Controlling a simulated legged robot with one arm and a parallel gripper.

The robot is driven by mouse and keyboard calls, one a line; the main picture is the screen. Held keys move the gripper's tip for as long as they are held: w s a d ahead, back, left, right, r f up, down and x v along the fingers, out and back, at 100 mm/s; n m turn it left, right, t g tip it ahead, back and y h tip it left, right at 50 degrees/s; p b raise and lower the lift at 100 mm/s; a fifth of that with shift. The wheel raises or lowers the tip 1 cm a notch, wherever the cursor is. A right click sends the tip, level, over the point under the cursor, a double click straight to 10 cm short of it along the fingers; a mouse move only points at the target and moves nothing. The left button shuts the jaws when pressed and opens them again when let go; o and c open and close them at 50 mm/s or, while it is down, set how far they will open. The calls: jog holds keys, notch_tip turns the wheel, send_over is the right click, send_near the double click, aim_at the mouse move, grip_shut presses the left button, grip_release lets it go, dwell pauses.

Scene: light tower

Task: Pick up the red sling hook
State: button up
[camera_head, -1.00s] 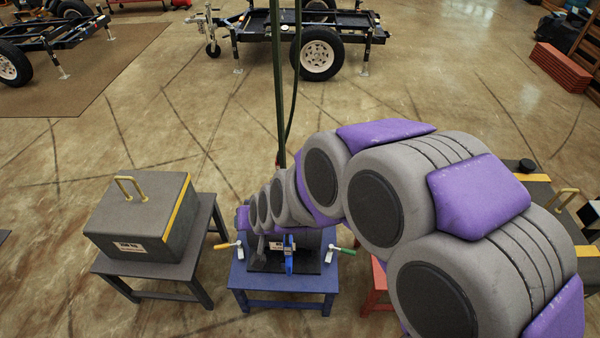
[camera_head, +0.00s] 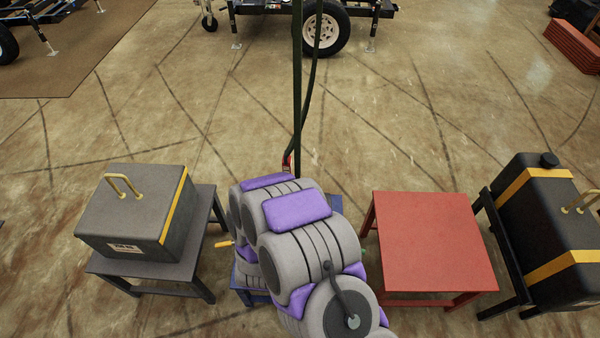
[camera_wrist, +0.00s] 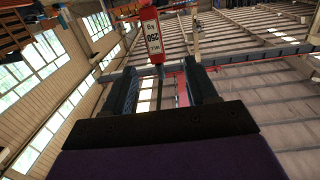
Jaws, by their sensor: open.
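The red sling hook (camera_wrist: 151,30) shows in the wrist view just beyond the fingertips, near the top centre. Its red body carries a white label reading 250. In the head view only a small red part of it (camera_head: 288,162) shows beside the dark green hanging line, just above my arm. My gripper (camera_wrist: 159,68) is open, with one dark finger on each side and nothing seen held between them. The wrist camera looks upward toward the roof. In the head view my arm hides my gripper and the lower part of the hook.
A blue table (camera_head: 248,297) stands mostly hidden under my arm. A grey box (camera_head: 135,212) sits on a dark table at left. A bare red table (camera_head: 435,245) stands at right, beside a black tank (camera_head: 550,235) with yellow bands. A dark green line (camera_head: 297,85) hangs down at centre.

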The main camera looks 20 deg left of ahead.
aim_at(286, 167)
jog(key=w, duration=0.5)
jog(key=shift+w+b, duration=0.3)
jog(key=shift+w, duration=0.1)
jog(key=shift+w+a, duration=0.4)
jog(key=shift+w, duration=0.25)
jog(key=w, duration=0.5)
jog(key=shift+a+b, duration=0.3)
jog(key=shift+b, duration=0.1)
jog(key=shift+s, duration=0.1)
jog(key=shift+c, duration=0.3)
grip_shut()
